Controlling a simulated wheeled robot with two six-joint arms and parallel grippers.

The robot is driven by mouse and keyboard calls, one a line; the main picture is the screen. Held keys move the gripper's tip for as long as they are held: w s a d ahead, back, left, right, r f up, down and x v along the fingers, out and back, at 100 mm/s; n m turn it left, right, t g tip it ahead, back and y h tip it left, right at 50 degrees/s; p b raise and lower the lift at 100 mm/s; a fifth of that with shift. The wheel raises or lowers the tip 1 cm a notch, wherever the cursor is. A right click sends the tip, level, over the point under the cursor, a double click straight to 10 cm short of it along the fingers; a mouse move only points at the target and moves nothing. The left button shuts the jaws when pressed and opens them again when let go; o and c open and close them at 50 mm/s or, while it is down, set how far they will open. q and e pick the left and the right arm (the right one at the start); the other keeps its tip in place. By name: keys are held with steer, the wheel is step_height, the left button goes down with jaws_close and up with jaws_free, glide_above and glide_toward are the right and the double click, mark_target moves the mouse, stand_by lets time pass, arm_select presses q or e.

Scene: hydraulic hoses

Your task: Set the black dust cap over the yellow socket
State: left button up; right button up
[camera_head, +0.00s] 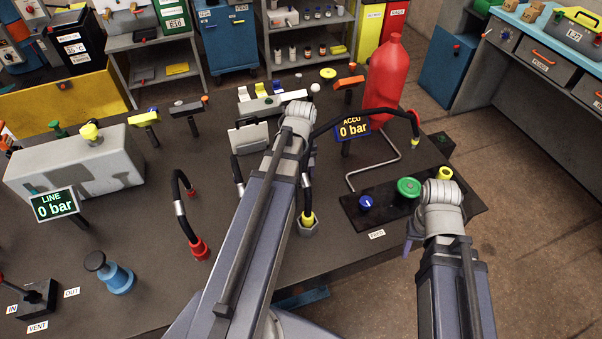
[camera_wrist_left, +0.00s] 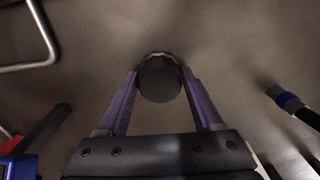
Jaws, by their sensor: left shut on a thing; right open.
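The black dust cap (camera_wrist_left: 160,80) is between the purple fingers of my left gripper (camera_wrist_left: 160,88) in the left wrist view, gripped at its sides. In the head view my left forearm and wrist hide this gripper and the cap. The yellow socket (camera_head: 444,174) is on the black panel at the right, beside a green round fitting (camera_head: 408,187) and a blue knob (camera_head: 366,203). My right gripper (camera_head: 412,238) is mostly hidden under its wrist, with a purple finger showing near the panel's front edge. It is open, and I see nothing in it.
A bent metal rod (camera_head: 391,155) and the ACCU display (camera_head: 353,128) stand behind the panel, near a red bottle (camera_head: 385,85). A black hose (camera_head: 380,111) arches by the bottle. Another hose (camera_head: 307,198) rises close beside my left arm. The table's front edge is near.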

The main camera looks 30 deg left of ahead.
arm_select(q)
step_height(320, 180, up, 10)
steer(key=p, duration=0.9)
steer(key=shift+f, duration=0.1)
